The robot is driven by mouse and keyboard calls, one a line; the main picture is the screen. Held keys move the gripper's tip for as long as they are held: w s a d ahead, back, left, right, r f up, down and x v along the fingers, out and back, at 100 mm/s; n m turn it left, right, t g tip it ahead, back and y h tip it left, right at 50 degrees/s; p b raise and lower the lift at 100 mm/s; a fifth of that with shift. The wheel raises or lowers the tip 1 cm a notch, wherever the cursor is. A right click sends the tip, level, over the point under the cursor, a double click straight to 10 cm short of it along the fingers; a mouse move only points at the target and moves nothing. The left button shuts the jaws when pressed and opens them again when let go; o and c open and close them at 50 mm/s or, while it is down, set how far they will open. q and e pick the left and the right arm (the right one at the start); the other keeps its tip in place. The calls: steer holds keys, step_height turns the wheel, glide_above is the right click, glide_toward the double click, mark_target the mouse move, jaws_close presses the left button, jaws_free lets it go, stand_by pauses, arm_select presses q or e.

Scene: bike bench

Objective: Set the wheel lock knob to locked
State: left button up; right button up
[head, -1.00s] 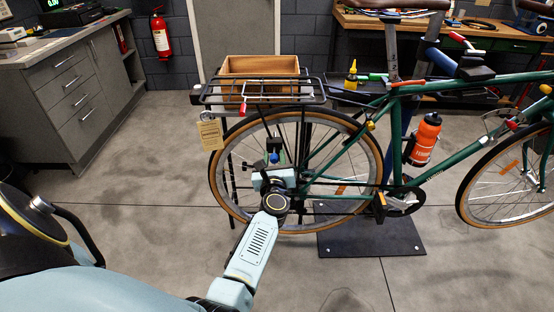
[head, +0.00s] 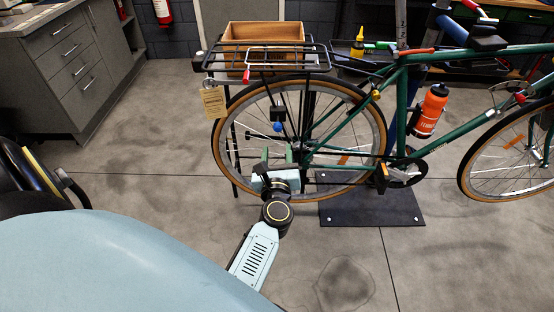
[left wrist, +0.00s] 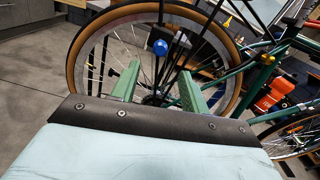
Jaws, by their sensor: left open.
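The wheel lock knob (head: 277,127) is a small blue ball-shaped knob. It is just below a black block (head: 278,114) at the rear wheel (head: 228,150) of the green bike. My left gripper (head: 277,155) is open with nothing between its green fingers, just below the knob in the head view. In the left wrist view the blue knob (left wrist: 160,46) shows beyond and above the gap between the open fingers (left wrist: 157,84), apart from them. I cannot read any locked or unlocked marking. My right gripper is not in view.
A dark stand plate (head: 372,207) lies under the bike. Grey cabinets (head: 75,65) stand at the left. The floor between is clear.

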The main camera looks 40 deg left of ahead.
arm_select(q)
steer(key=shift+v, duration=1.2)
